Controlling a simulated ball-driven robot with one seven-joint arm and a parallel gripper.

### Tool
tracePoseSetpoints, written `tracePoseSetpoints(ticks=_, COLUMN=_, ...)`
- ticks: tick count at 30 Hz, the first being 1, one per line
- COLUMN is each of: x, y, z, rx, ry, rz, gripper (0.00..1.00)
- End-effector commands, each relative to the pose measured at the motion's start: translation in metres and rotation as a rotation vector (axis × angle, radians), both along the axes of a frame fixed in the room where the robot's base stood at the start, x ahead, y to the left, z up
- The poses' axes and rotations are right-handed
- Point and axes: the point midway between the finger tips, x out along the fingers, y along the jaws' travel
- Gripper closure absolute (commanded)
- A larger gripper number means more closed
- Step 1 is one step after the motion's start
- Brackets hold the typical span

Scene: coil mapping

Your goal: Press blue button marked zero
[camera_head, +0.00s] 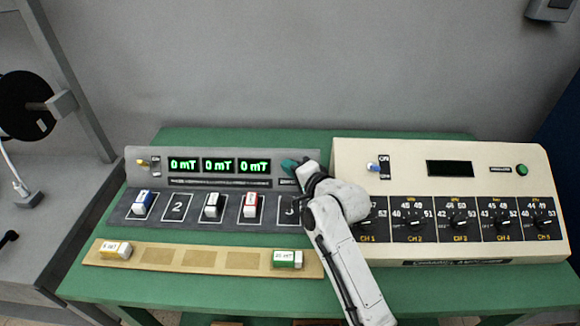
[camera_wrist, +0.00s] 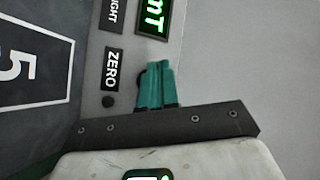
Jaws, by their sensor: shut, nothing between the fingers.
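The grey meter panel (camera_head: 225,155) stands on the left of the green bench. Its black ZERO label (camera_wrist: 111,70) shows in the wrist view. My gripper (camera_head: 289,165) is at the right end of the panel's upright face, close to that label. Its teal fingers (camera_wrist: 155,85) are shut together with nothing between them. A dark rounded edge (camera_wrist: 141,79) shows beside the fingers, between them and the label. It may be part of the button; its blue colour cannot be made out and the fingers hide the rest. I cannot tell whether the fingertips touch it.
Three green displays (camera_head: 204,165) read 0 mT. Numbered slots hold coloured blocks (camera_head: 142,203). A tan tray (camera_head: 205,262) in front holds a yellow block (camera_head: 116,249) and a green block (camera_head: 287,259). A cream control box (camera_head: 450,165) with black dials stands close on the right.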

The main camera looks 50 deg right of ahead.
Motion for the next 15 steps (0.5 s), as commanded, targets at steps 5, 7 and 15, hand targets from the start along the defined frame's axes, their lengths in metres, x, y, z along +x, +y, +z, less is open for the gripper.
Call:
tracePoseSetpoints(ticks=5, x=-0.003, y=-0.0096, z=-0.0105, rx=0.01, ry=0.011, rz=-0.017, gripper=1.0)
tracePoseSetpoints(ticks=7, x=-0.0031, y=-0.0096, z=-0.0106, rx=0.011, ry=0.011, rz=-0.017, gripper=1.0)
tracePoseSetpoints(ticks=15, x=-0.0079, y=-0.0069, z=-0.0104, rx=0.012, ry=0.014, rz=-0.017, gripper=1.0)
